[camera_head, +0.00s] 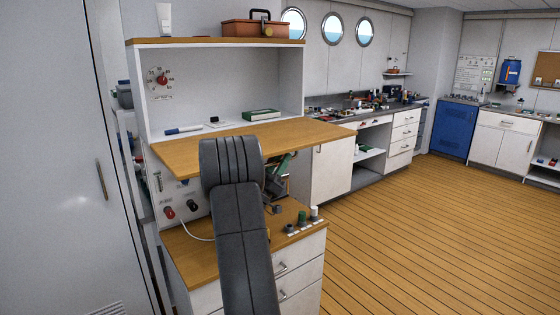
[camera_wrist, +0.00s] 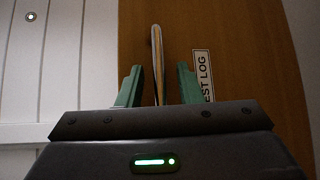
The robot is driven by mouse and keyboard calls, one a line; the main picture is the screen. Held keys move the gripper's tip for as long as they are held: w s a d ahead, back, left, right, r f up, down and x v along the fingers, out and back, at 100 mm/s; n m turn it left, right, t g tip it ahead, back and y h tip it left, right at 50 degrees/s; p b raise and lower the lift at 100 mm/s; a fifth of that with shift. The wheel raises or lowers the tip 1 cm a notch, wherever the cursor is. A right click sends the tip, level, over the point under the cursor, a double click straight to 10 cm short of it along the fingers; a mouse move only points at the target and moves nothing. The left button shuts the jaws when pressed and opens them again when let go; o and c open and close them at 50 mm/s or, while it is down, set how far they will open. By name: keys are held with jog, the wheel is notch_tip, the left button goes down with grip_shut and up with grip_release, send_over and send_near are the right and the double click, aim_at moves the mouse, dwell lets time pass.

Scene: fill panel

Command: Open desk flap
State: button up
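The desk flap (camera_head: 310,132) is a wooden board at the middle of the unit in the head view. It juts out roughly level below the shelf recess, above the lower worktop. In the wrist view its wooden face (camera_wrist: 225,30) fills the right half and bears a partly hidden label (camera_wrist: 202,75) reading "EST LOG". A slim, pale bar, apparently a handle (camera_wrist: 156,45), stands between the green fingers of my gripper (camera_wrist: 158,85), with gaps on both sides. In the head view my gripper (camera_head: 280,164) is below the flap, partly hidden behind my dark arm.
The lower worktop (camera_head: 200,255) carries several knobs (camera_head: 302,217) and a cable. In the recess lie a green book (camera_head: 261,115) and a blue marker (camera_head: 185,130). A brown toolbox (camera_head: 262,29) stands on top. Open wooden floor (camera_head: 430,220) lies to the right.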

aim_at(281, 145)
grip_shut()
jog(key=shift+s+d+r+n+t+y, duration=0.15)
jog(key=shift+r+n+t+y, duration=0.35)
jog(key=shift+r+n+y, duration=0.6)
jog(key=shift+s+a+r+n+t+y, duration=0.1)
jog(key=shift+r+n+t+y, duration=0.55)
jog(key=shift+r+n, duration=0.7)
grip_release()
jog(key=shift+f, duration=0.1)
jog(key=b+v, duration=0.3)
jog(key=v, duration=1)
jog(key=shift+s+a+b, duration=0.2)
jog(key=shift+s+b, duration=0.2)
jog(key=shift+f, duration=0.1)
